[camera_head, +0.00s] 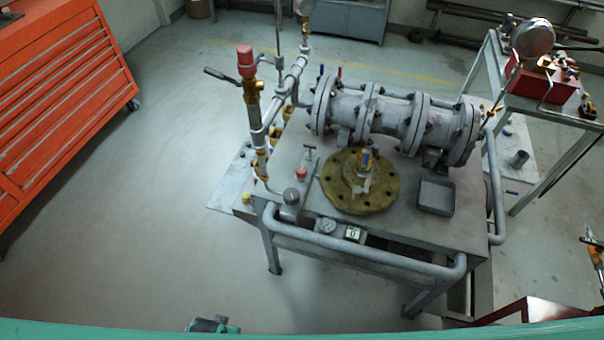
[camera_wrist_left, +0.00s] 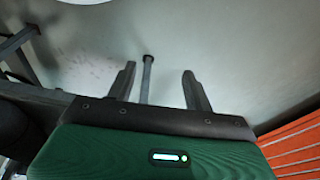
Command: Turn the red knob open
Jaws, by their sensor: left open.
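A red knob (camera_head: 246,62) sits on top of a brass valve on the upright pipe at the left side of the grey workbench, in the head view. A smaller red knob (camera_head: 301,173) tops a grey fitting near the bench's front. I cannot tell from the frames which one is the task's knob. My left gripper (camera_wrist_left: 157,73) is open and empty in the left wrist view, with a grey post showing beyond its fingers. Neither red knob shows in that view. My right gripper is not in view.
A grey workbench (camera_head: 395,228) carries a flanged grey pipe valve (camera_head: 375,115), a brass flange (camera_head: 340,195) and a small tray (camera_head: 435,196). A tubular rail runs along its front. A red tool cabinet (camera_head: 60,100) stands at the left. The floor between is clear.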

